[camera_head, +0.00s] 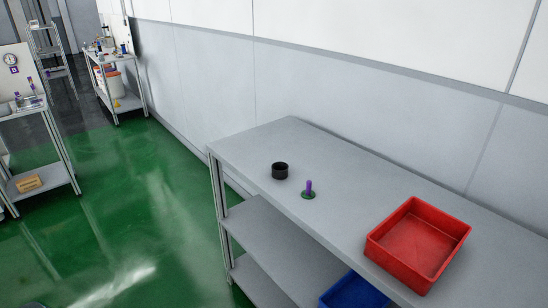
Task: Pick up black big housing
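The black big housing (280,171) is a short, round black cup standing upright on the grey table (340,175), left of its middle. Its open top faces up. Neither of my grippers shows in the head view, so their state and distance to the housing are hidden.
An empty red bin (418,244) is further right, and a blue bin (354,292) sits lower down. A wall (390,95) runs behind the table. Green floor (120,220) is open at left, with carts beyond.

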